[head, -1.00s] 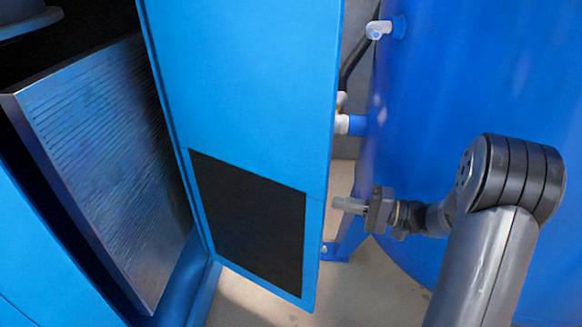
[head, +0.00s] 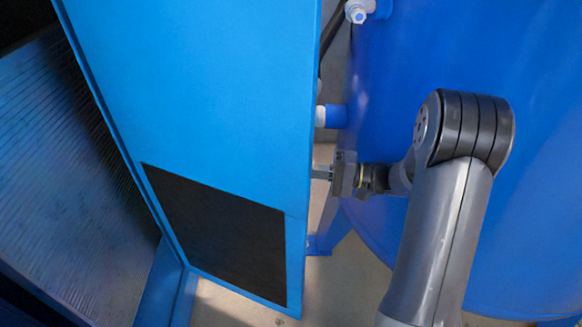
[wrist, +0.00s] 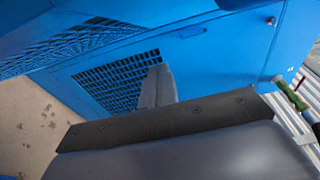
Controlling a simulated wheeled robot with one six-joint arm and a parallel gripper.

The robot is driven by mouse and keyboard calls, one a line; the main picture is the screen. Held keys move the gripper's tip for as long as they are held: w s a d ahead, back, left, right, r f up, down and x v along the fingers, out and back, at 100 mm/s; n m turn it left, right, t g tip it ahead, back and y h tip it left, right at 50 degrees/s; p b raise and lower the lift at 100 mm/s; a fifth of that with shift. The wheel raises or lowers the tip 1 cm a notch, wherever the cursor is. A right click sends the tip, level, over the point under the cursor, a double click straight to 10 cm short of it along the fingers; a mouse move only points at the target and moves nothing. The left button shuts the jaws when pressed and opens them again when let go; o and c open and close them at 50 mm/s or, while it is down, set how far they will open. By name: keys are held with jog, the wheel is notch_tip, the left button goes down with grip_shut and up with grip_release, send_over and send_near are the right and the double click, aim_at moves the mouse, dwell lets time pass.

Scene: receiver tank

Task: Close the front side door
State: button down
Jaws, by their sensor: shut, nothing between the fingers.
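The light blue front side door (head: 195,110) stands open in the head view, with a black panel (head: 220,230) low on it. Its right edge is free, and the opening shows to its left. My gripper (head: 318,173) is shut and empty at the door's right edge; its fingertips meet that edge in the picture, but I cannot tell whether they touch. In the wrist view, my shut fingers (wrist: 157,86) stand in front of a blue panel (wrist: 225,60) with a dark grille (wrist: 108,82) and a recessed slot (wrist: 187,32). The gap to that panel is unclear.
A large dark blue tank (head: 450,60) stands right of the door, close behind my arm. Pipe fittings (head: 330,115) stick out between tank and door. A ribbed metal panel (head: 60,190) sits inside the cabinet at left. Pale floor (head: 345,285) shows below.

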aim_at(266, 179)
jog(key=shift+s+a, duration=0.3)
jog(key=shift+a, duration=1.45)
jog(key=shift+s+a, duration=0.35)
jog(key=shift+a, duration=1.35)
jog(key=shift+s+a, duration=0.3)
jog(key=shift+a, duration=1.45)
